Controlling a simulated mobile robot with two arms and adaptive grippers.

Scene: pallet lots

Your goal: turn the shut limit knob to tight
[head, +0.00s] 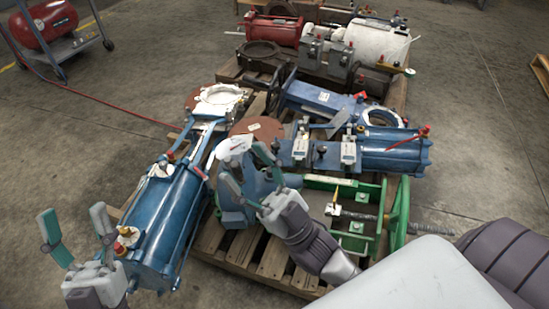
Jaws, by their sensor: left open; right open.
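I cannot tell for certain which part is the shut limit knob, and no tight marking is readable. Blue valve actuators lie on a wooden pallet. One blue actuator (395,152) lies across the middle, with a small dark knob (321,150) between two pale brackets. Another blue actuator (160,215) lies at the left, with a yellow and red fitting (126,232) at its near end. My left gripper (72,213) is open and empty at the lower left, left of that fitting. My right gripper (243,165) is open over the pallet, in front of a white round part; contact is unclear.
A green frame (398,215) with a threaded rod (420,228) lies at the near right of the pallet (272,262). A red cylinder (272,30) and white cylinder (380,45) lie behind. A red compressor (43,22) stands far left, its hose (105,112) crossing the otherwise clear floor.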

